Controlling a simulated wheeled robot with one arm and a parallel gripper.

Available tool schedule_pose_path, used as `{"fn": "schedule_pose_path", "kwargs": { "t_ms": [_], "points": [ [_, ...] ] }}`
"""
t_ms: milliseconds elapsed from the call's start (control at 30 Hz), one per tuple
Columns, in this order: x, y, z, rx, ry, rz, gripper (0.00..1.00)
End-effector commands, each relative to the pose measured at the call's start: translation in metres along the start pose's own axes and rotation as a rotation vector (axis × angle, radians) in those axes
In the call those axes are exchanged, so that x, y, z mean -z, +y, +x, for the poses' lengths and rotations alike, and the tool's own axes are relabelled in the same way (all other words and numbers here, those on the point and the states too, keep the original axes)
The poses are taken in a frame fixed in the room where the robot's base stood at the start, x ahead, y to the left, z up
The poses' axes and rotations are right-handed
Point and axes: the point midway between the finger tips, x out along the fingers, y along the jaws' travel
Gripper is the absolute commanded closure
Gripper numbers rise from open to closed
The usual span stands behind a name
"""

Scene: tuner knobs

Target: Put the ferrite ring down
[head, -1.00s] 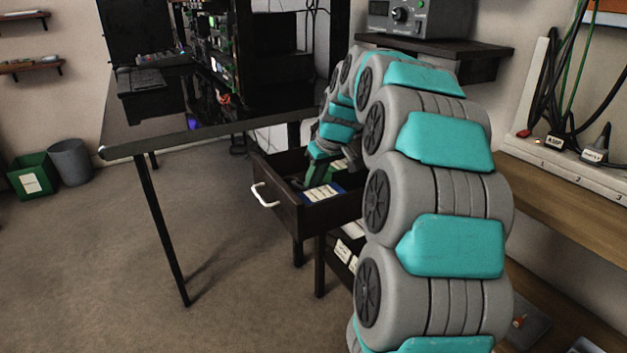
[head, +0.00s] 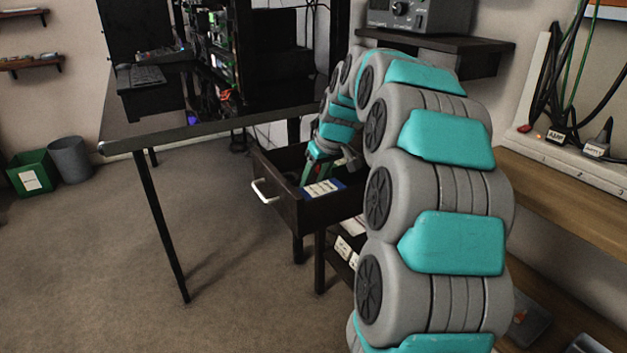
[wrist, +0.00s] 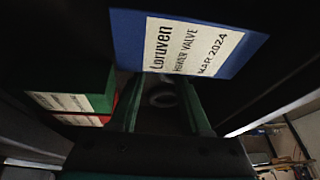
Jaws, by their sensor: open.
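My gripper (wrist: 161,88) is open, with its two green fingers apart. It also shows in the head view, reaching down into the open drawer (head: 292,208). A dark ring, which looks like the ferrite ring (wrist: 163,99), shows dimly between and beyond the fingers in the wrist view. It seems to lie on the drawer floor, but shadow hides its exact contact. I see no finger closed on it. The ring cannot be made out in the head view.
A blue box with a cream "Loruven" label (wrist: 190,48) lies just beyond the fingertips. Green (wrist: 95,102) and red (wrist: 85,120) labelled boxes stand at the left. Dark drawer walls are close around. A black desk (head: 200,132) stands beside the drawer.

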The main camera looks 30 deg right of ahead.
Motion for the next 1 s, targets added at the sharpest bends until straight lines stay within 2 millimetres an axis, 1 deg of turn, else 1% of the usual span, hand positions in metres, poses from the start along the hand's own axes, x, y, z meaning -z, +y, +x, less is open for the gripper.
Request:
{"fn": "schedule_pose_path", "kwargs": {
  "t_ms": [167, 333, 467, 600, 800, 900, 1000],
  "points": [
    [0.001, 0.0, -0.002, 0.0, 0.0, 0.0, 0.53],
    [0.006, 0.0, -0.018, -0.003, 0.005, -0.001, 0.53],
    [0.006, 0.0, -0.043, -0.002, 0.006, 0.0, 0.53],
    [0.006, 0.0, -0.074, -0.003, 0.005, -0.001, 0.53],
    [0.006, 0.0, -0.11, -0.002, 0.004, -0.001, 0.53],
    [0.005, -0.001, -0.122, -0.001, 0.003, 0.0, 0.53],
    [0.005, -0.001, -0.128, 0.0, 0.002, 0.0, 0.53]
  ]
}}
